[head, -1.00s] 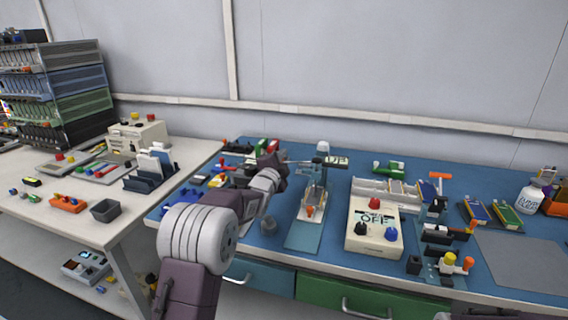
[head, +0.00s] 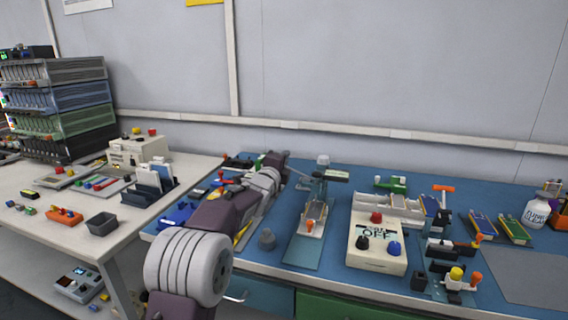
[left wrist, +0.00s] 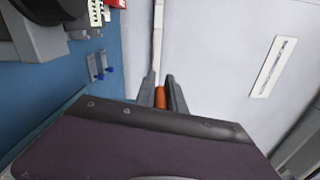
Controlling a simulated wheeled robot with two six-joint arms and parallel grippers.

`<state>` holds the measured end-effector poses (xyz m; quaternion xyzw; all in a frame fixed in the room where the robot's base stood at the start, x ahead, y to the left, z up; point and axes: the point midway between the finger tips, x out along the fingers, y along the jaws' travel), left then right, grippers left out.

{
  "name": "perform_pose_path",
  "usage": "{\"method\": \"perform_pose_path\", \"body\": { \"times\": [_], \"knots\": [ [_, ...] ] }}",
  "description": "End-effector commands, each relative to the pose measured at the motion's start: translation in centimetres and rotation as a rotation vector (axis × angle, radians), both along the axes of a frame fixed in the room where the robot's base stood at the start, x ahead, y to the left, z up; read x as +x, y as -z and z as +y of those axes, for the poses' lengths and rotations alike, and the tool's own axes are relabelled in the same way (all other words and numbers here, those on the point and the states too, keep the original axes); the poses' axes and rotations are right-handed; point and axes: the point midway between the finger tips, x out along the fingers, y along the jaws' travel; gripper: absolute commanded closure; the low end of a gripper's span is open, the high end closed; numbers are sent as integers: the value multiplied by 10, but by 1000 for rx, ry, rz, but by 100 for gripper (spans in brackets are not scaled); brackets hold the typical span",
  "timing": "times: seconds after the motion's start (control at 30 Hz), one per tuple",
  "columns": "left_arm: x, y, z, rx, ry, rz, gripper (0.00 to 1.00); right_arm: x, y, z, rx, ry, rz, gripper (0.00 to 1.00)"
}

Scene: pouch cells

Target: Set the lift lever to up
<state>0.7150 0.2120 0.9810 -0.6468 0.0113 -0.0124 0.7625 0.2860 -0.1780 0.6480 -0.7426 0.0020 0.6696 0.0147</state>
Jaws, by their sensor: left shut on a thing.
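My left gripper (left wrist: 161,92) is shut on an orange grip (left wrist: 160,97), which looks like the handle of the lift lever. In the head view my left arm reaches over the blue bench, and its hand (head: 277,160) is near the back, left of a small press-like stand (head: 313,214). My own arm hides the lever there, so I cannot tell its position. The right gripper is not in view.
A cream control box (head: 377,243) with red and blue knobs stands right of the stand. A white bottle (head: 537,212) stands at the far right.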

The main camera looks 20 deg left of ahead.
Motion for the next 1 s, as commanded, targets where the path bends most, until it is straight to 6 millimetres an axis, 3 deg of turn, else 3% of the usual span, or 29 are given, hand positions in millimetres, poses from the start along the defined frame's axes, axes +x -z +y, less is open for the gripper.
{"method": "perform_pose_path", "body": {
  "times": [0.37,0.4,0.47,0.8,1.0],
  "knots": [
    [0,-3,0,5,1,-5,100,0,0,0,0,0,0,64],
    [0,-2,0,5,1,-5,75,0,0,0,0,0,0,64],
    [0,-2,0,5,1,-4,64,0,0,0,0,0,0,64],
    [-3,-1,0,4,0,-3,64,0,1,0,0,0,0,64],
    [-32,-1,1,5,0,-3,64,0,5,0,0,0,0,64]
  ]
}}
